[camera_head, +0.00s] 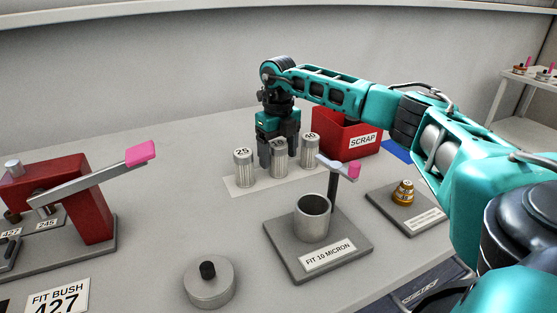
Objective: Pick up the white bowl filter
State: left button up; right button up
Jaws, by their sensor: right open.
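Several pale, ribbed cylindrical filters stand upright on a light mat (238,188) in the middle of the table: one marked 25 (243,169), a middle one (279,160) and one at the right (309,149) whose top is marked 40. The numbers are small. I cannot tell which one the task means. My right gripper (279,154) points down at the middle filter, with its dark open fingers at either side of or just behind it. Contact cannot be told. A grey metal bowl (312,219) stands upright on a plate labelled FIT 10 MICRON (290,262). My left gripper is not in view.
A red SCRAP bin (345,134) stands behind the filters. A post with a pink-tipped lever (332,165) rises beside the bowl. A round grey lid with black knob (209,283), a red lever press (90,200) and a plate with an amber part (403,193) stand around.

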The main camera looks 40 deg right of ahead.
jog(key=c, duration=1.2)
jog(key=shift+c, duration=0.2)
jog(key=shift+r, duration=0.2)
